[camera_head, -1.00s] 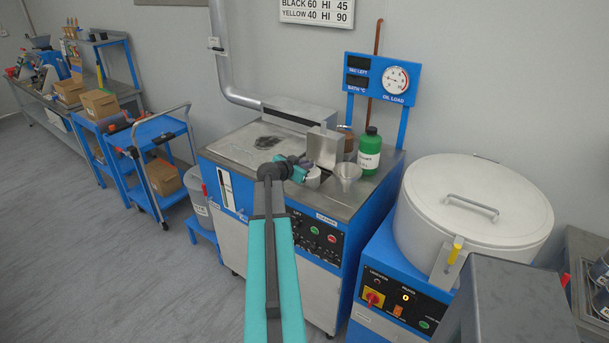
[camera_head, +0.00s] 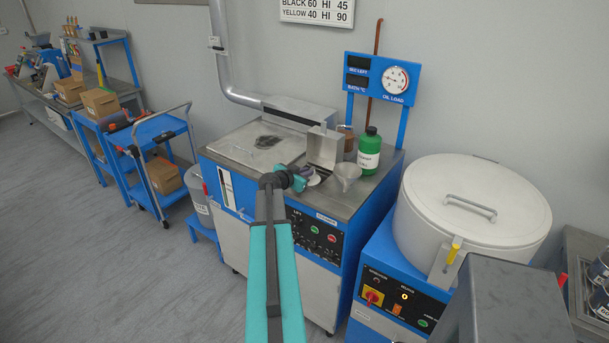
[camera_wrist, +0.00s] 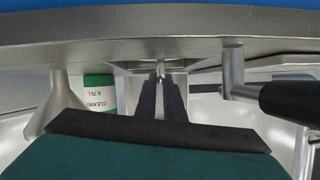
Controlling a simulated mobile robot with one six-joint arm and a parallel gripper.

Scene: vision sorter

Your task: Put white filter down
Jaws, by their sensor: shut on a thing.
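The white filter (camera_head: 314,180) shows as a small pale piece at the end of my gripper (camera_head: 307,176) in the head view, over the front of the steel worktop, just left of the clear funnel. My gripper hides most of it. In the wrist view the dark fingers (camera_wrist: 160,100) are close together around a thin light strip. The filter's full shape and whether it touches the worktop cannot be told.
The funnel (camera_head: 347,175) and a green bottle (camera_head: 369,151) stand close to the right. The worktop's left part (camera_head: 245,150) is mostly flat. A large white drum (camera_head: 470,215) stands further right.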

